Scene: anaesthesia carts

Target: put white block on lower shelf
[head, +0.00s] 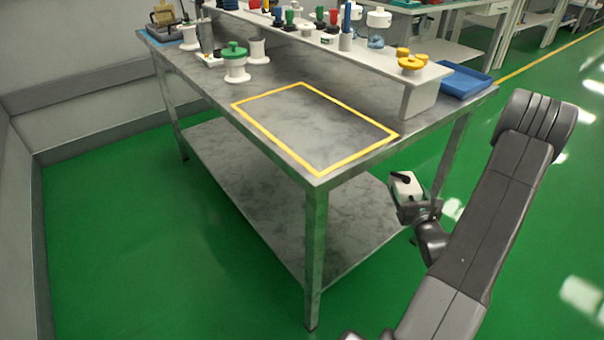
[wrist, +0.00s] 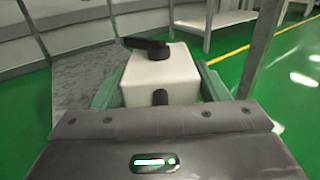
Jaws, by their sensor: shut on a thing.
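The white block (head: 406,186) is held in my gripper (head: 416,206), to the right of the table's near right leg in the head view. It also shows in the wrist view (wrist: 162,75), close up between the jaws, with a dark piece on its top. My gripper is shut on it. The lower shelf (head: 260,200) is a bare grey metal surface under the table; my gripper is at its right side, outside the table edge. In the wrist view part of the grey shelf (wrist: 85,85) shows left of the block.
The tabletop (head: 215,85) has an empty yellow-outlined area (head: 320,130). Metal table legs (head: 316,250) stand at the corners. Green floor is clear at left.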

